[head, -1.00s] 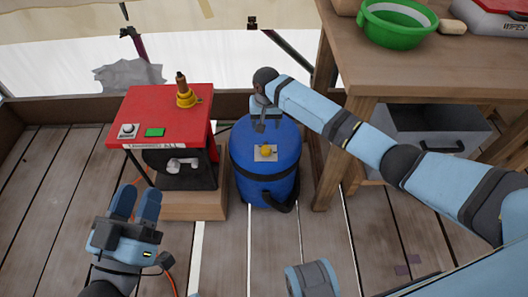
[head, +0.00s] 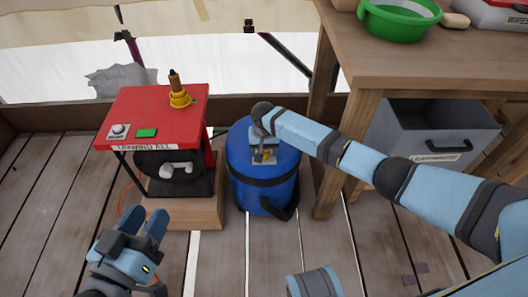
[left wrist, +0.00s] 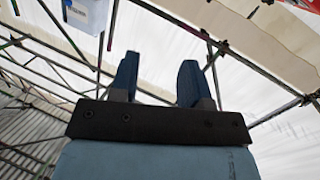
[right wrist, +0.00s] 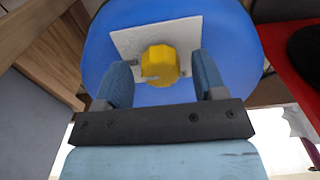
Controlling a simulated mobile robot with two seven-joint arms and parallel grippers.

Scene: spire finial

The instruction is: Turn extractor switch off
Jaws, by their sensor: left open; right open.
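The extractor is a blue drum (head: 251,190) with a dark band, standing on the plank floor. Its switch is a yellow knob (right wrist: 160,65) on a pale square plate (right wrist: 128,42) on top of the drum. In the head view my right gripper (head: 263,156) is over the plate and mostly hides the knob. In the right wrist view my right gripper (right wrist: 160,85) is open, with one finger on each side of the knob's near part; I cannot tell whether they touch it. My left gripper (head: 145,227) is open and empty, low at the left, with its fingers up.
A red-topped machine (head: 160,105) with a button, a green patch and a yellow-based fitting stands left of the drum on a wooden block (head: 190,213). A wooden table (head: 430,60) with a green bowl (head: 400,18) stands right. A grey bin (head: 415,125) is under it.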

